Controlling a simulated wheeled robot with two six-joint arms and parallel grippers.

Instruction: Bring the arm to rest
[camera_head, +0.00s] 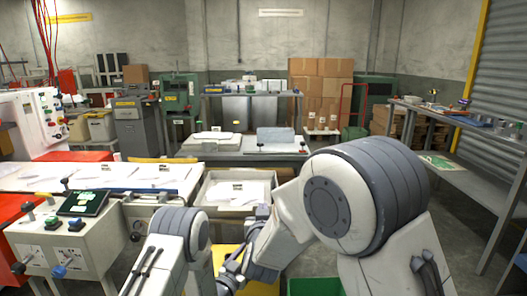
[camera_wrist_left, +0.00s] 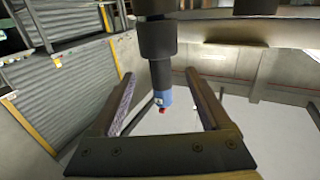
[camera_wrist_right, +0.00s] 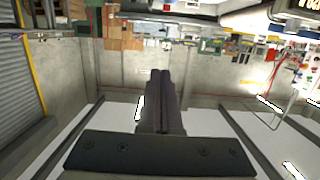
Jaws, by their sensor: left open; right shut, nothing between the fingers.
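My right arm comes in from the right in the head view and bends down to the left. Its gripper (camera_head: 234,268) is at the bottom middle, partly hidden among arm links. In the right wrist view the two dark fingers of my right gripper (camera_wrist_right: 160,75) are pressed together with nothing between them. In the left wrist view the fingers of my left gripper (camera_wrist_left: 160,78) are spread wide. A dark cylinder with a blue end and red tip (camera_wrist_left: 162,100) shows between or beyond them; I cannot tell which. The left gripper is not clear in the head view.
A control box with knobs (camera_head: 62,240) stands at lower left. A long table with white sheets (camera_head: 110,178) and a grey-rimmed tray (camera_head: 204,190) lie just ahead. A grey workbench (camera_head: 455,172) runs along the right. Some floor (camera_head: 455,235) is clear before it. Cardboard boxes (camera_head: 320,90) are stacked behind.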

